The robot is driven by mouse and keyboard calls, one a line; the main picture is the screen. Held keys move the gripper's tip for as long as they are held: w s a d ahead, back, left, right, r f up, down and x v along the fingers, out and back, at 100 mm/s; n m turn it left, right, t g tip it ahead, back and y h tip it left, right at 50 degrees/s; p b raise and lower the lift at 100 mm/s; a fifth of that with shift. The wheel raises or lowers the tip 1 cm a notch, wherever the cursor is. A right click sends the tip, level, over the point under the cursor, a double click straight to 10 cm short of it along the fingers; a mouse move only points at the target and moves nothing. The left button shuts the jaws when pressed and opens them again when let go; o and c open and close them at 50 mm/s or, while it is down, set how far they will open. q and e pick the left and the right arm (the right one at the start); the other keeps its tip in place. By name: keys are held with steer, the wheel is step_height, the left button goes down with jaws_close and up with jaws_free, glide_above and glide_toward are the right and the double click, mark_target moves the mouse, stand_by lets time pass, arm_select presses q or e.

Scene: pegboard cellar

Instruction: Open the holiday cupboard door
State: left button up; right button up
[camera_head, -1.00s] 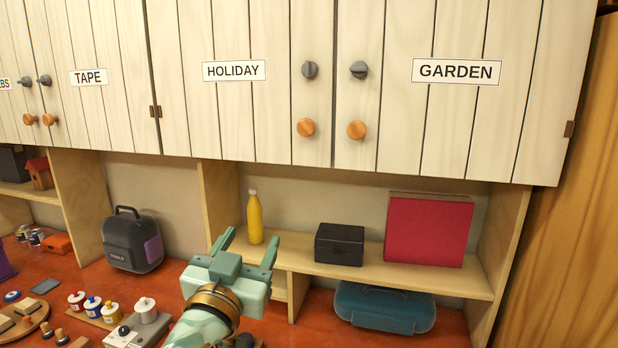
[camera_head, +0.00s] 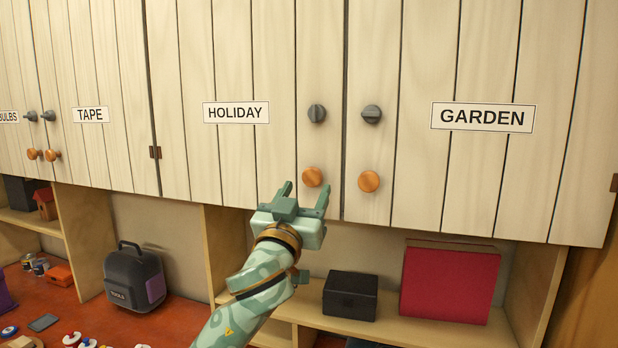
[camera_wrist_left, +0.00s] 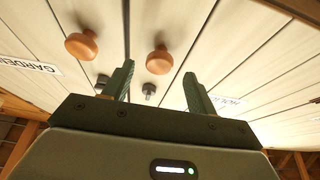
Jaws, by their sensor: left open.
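The cupboard door labelled HOLIDAY (camera_head: 235,150) is shut, flush with the door beside it. Its round orange wooden knob (camera_head: 312,177) sits low near its right edge, and a grey turn-knob (camera_head: 317,113) above it has its ridge upright. My left gripper (camera_head: 303,190) is open and empty, pointing up, with its fingertips just below and around the orange knob in the head view. In the left wrist view the orange knob (camera_wrist_left: 159,60) lies beyond and between the two fingers, apart from them as far as I can tell. My right gripper is not in view.
The GARDEN door (camera_head: 480,160) is shut, with its own orange knob (camera_head: 368,181) and a grey turn-knob (camera_head: 372,114) whose ridge lies level. Below, the shelf holds a black box (camera_head: 350,295) and a red box (camera_head: 450,283). A dark tool case (camera_head: 134,277) stands at left.

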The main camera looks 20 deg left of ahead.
arm_select(q)
steer(key=shift+w+r, duration=0.45)
steer(key=shift+w, duration=0.1)
steer(key=shift+w+r, duration=0.15)
steer(key=shift+w, duration=0.65)
steer(key=shift+s, duration=0.1)
jaws_close()
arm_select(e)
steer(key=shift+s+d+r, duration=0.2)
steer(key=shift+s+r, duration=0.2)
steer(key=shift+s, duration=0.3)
